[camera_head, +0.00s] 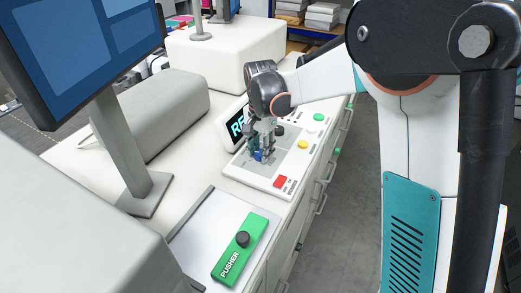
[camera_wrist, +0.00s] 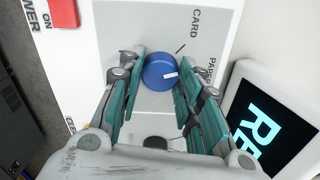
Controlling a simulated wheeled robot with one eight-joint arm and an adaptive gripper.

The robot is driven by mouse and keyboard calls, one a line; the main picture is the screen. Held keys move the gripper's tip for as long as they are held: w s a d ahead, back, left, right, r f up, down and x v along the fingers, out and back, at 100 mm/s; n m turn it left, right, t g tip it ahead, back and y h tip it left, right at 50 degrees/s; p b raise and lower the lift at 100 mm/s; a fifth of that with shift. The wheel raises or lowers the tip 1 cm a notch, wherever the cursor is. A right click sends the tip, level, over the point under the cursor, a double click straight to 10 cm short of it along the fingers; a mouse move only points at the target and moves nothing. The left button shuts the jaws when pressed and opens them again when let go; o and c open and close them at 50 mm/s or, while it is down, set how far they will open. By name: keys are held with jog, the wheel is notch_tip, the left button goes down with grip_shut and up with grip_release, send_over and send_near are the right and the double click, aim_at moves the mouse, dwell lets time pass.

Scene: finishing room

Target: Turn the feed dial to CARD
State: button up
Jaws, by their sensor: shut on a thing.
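The blue feed dial (camera_wrist: 159,72) sits on the grey plate of the control panel (camera_head: 251,184). My gripper (camera_wrist: 160,80) has its teal-padded fingers on either side of the dial and is shut on it. The dial's white mark (camera_wrist: 171,75) points to the right in the wrist view, roughly towards the partly hidden PAPER label (camera_wrist: 211,73). The CARD label (camera_wrist: 195,23) stands further up, with a dark tick line between it and the dial. In the head view my gripper (camera_head: 261,152) reaches down over the panel, and the blue dial (camera_head: 258,156) shows only partly between its fingers.
A tilted display (camera_head: 236,128) reading "RE", partly hidden, stands close behind my gripper. The panel also bears a green button (camera_head: 318,117), a yellow button (camera_head: 303,144) and a red switch (camera_head: 280,182). A green PUSHER block (camera_head: 229,262) lies nearer, and a monitor stands at left.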

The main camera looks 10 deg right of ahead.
jog(key=n, duration=0.6)
jog(key=shift+n, duration=0.4)
dwell(0.3)
jog(key=o, duration=1.1)
notch_tip(320, 180, up, 12)
jog(key=shift+r, duration=0.1)
